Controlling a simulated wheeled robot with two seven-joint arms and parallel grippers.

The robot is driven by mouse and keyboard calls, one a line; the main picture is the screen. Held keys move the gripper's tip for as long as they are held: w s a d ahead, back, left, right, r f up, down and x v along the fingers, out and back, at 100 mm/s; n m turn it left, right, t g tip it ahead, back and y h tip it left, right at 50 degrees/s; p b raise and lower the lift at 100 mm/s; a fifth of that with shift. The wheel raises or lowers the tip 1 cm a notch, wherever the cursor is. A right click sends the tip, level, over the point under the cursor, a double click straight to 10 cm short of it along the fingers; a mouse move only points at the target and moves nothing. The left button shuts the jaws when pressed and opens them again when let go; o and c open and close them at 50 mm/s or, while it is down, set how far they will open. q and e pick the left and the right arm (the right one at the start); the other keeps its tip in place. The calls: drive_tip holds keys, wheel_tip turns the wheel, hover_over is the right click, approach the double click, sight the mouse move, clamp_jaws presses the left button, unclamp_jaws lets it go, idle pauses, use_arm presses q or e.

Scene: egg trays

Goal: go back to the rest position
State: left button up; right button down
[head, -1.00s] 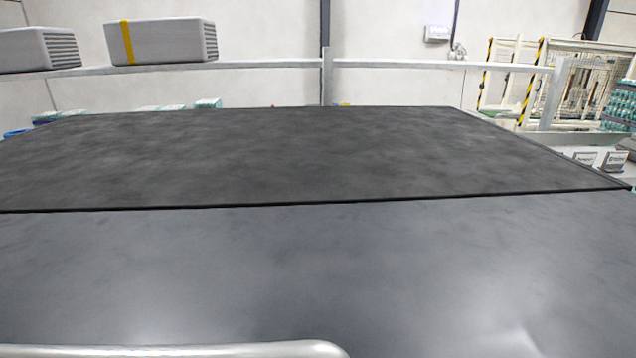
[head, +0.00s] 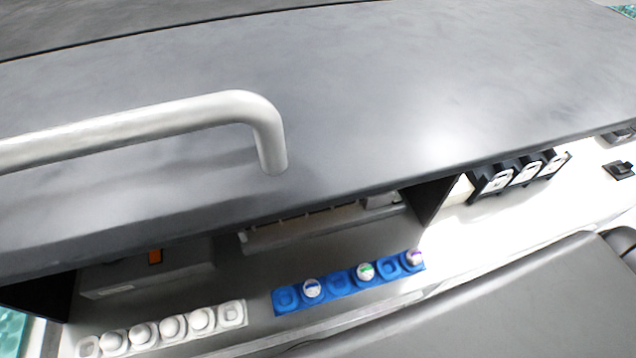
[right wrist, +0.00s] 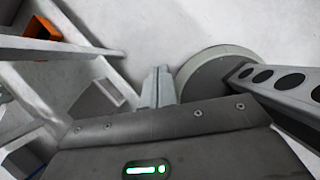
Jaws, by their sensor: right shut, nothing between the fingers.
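My right gripper (right wrist: 158,88) shows in the right wrist view with its two fingers together and nothing between them. A pale floor or surface lies behind it. In the head view neither gripper shows. A blue egg tray (head: 328,291) sits on the lower shelf at bottom centre and holds a few eggs with coloured marks, with some empty cups between them. A white egg tray (head: 233,314) sits to its left with several white eggs.
A dark tabletop (head: 400,90) with a light rail (head: 170,118) stands above the shelf. Several black boxes (head: 525,170) stand at the right. In the right wrist view, an orange part (right wrist: 40,30) and a grey round base (right wrist: 205,72) lie beyond the gripper.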

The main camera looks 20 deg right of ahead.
drive_tip(key=s+d+f+m+g+h+b, duration=0.1)
drive_tip(key=s+d+h, duration=0.15)
drive_tip(key=d, duration=0.45)
drive_tip(key=s+d+f+m+g+h+b, duration=0.1)
drive_tip(key=s+d, duration=0.2)
drive_tip(key=d, duration=0.4)
drive_tip(key=w+a+f+m+t+y+b, duration=0.2)
drive_tip(key=a+f+b, duration=0.2)
drive_tip(key=f, duration=0.5)
drive_tip(key=w+a+f+m+t+y+b, duration=0.15)
drive_tip(key=a+f+b, duration=0.25)
drive_tip(key=f, duration=0.5)
drive_tip(key=a+f+m+t+y+b, duration=0.2)
drive_tip(key=a+f, duration=0.4)
drive_tip(key=a, duration=0.4)
drive_tip(key=shift+w+a+f+m+y+b, duration=0.3)
drive_tip(key=shift+w+a+m+y+b, duration=0.15)
drive_tip(key=shift+m+y, duration=0.55)
